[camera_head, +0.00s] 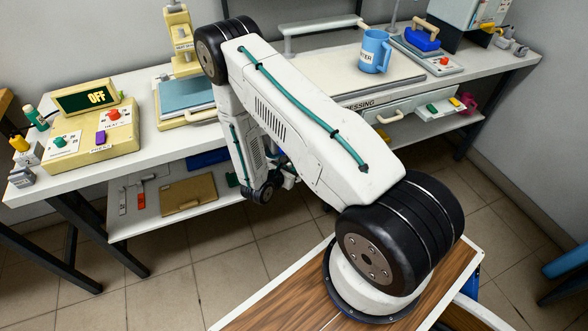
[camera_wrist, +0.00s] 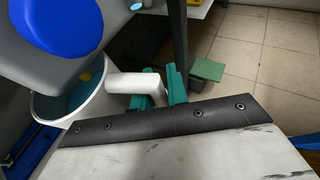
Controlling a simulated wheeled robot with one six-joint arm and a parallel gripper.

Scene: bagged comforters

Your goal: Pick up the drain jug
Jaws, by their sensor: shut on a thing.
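The drain jug, a white round vessel (camera_wrist: 107,118) with a bluish inside, shows at the left of the wrist view. Its pale handle (camera_wrist: 132,84) sticks out to the right. My gripper (camera_wrist: 161,90) has teal fingers that are shut on the end of this handle. The lower part of the jug is hidden behind a dark edge strip and a pale marbled surface in front. In the head view, my arm hides the jug and the gripper, down by the bench's lower shelf (camera_head: 125,229).
A blue mug (camera_head: 374,52) stands on the bench's pressing board (camera_head: 318,66). A control box with an OFF display (camera_head: 88,98) stands at the left. The lower shelf holds a tan board (camera_head: 188,196) and small tools. Tiled floor (camera_head: 240,236) lies open in front.

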